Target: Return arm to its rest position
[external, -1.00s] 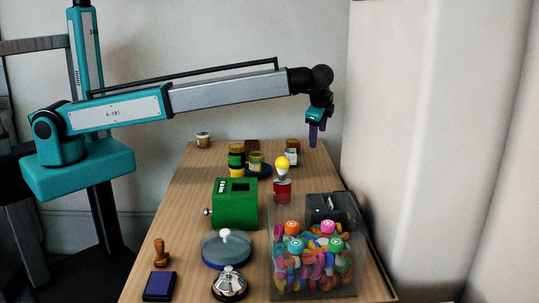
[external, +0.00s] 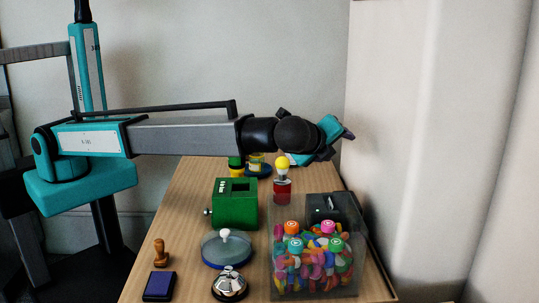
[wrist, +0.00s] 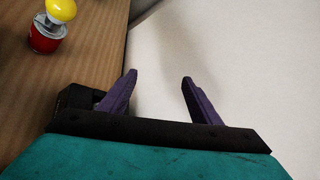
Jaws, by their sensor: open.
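My gripper (external: 345,138) is at the end of the outstretched arm, above the right edge of the table, pointing right toward the pale wall. In the wrist view my gripper (wrist: 158,80) shows its two purple fingers spread apart with nothing between them. It touches no object that I can see. The fingers are mostly hidden behind the wrist in the external view.
The wooden table (external: 180,235) holds a green box (external: 235,205), a bulb-topped red item (external: 282,185), a clear bin of colourful pieces (external: 313,270), a bell (external: 230,285), a round blue-rimmed dish (external: 226,250), a stamp (external: 161,253) and an ink pad (external: 159,286). A pale wall (external: 430,130) stands at right.

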